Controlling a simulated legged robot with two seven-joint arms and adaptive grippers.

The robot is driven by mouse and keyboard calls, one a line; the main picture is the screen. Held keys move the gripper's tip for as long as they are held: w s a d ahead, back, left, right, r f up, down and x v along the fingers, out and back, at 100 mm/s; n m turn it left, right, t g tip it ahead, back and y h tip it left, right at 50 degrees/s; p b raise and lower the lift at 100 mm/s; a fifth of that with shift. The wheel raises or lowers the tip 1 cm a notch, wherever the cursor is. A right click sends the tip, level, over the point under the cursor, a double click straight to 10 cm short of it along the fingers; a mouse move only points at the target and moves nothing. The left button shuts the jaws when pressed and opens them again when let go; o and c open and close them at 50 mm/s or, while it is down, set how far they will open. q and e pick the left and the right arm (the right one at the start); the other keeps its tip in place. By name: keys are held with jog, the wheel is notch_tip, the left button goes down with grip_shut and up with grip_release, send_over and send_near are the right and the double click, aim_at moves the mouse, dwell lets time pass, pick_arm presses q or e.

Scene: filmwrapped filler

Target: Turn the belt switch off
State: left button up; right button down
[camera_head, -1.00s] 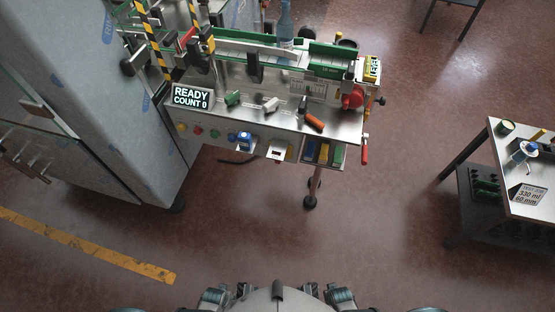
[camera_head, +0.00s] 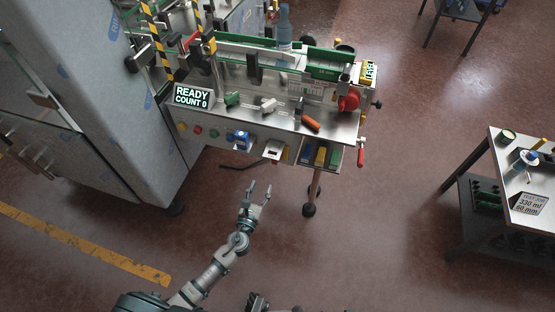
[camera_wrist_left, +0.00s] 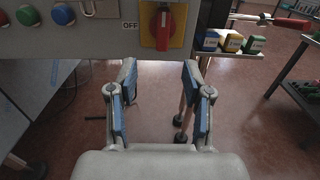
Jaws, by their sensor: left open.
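The belt switch (camera_wrist_left: 163,27) is a red rotary knob on a yellow plate, with its grip upright and the word OFF to its left in the left wrist view. My left gripper (camera_head: 258,191) is open and empty, in front of and below the panel, apart from the switch. In the left wrist view its two blue-padded fingers (camera_wrist_left: 160,70) are spread just below the knob.
Green and blue buttons (camera_wrist_left: 63,14) sit left of the switch. A display (camera_head: 192,95) reads READY COUNT 0. A side table (camera_head: 510,160) stands right; floor between is clear.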

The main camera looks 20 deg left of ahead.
pick_arm(q)
jog(key=w, duration=0.4)
jog(key=w+d+b, duration=0.1)
jog(key=w, duration=0.9)
jog(key=shift+w+d+b, duration=0.15)
jog(key=shift+b, duration=0.15)
jog(key=shift+w+a+f, duration=0.1)
jog(key=shift+a, duration=0.5)
jog(key=shift+d, duration=0.55)
grip_shut()
jog(key=shift+d, duration=0.15)
pick_arm(e)
jog(key=r, duration=0.1)
jog(key=w+r, duration=0.1)
jog(key=r, duration=0.1)
jog(key=shift+w+d+r, duration=0.15)
jog(key=shift+d+r, duration=0.2)
jog(key=shift+r, duration=0.05)
